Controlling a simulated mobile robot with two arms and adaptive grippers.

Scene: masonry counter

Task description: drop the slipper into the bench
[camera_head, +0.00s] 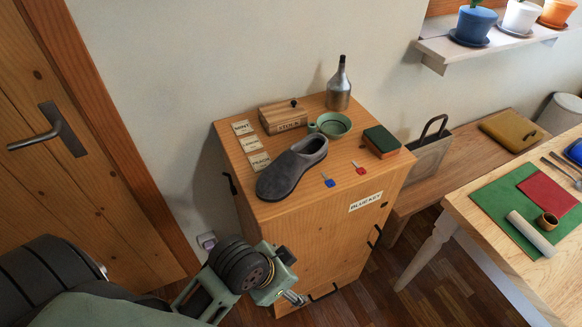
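The grey slipper (279,178) lies on top of the wooden cabinet (330,225), near its front left, with its opening towards the back right. The low wooden bench (412,200) stands along the wall to the right of the cabinet. A grey upright piece with a dark handle (428,155) and a yellow panel (508,129) are on the bench; I cannot tell whether either is a lid. My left gripper (291,297) is in front of the cabinet, below its top and apart from the slipper. Its fingers are too unclear to judge. My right gripper is out of view.
Around the slipper are a box (283,117), a bottle (339,88), a green cup (332,125), a green-and-red book (381,141), blue (328,181) and red (359,168) keys and label cards (250,143). A table (500,235) stands right; a shelf (480,47) overhangs.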

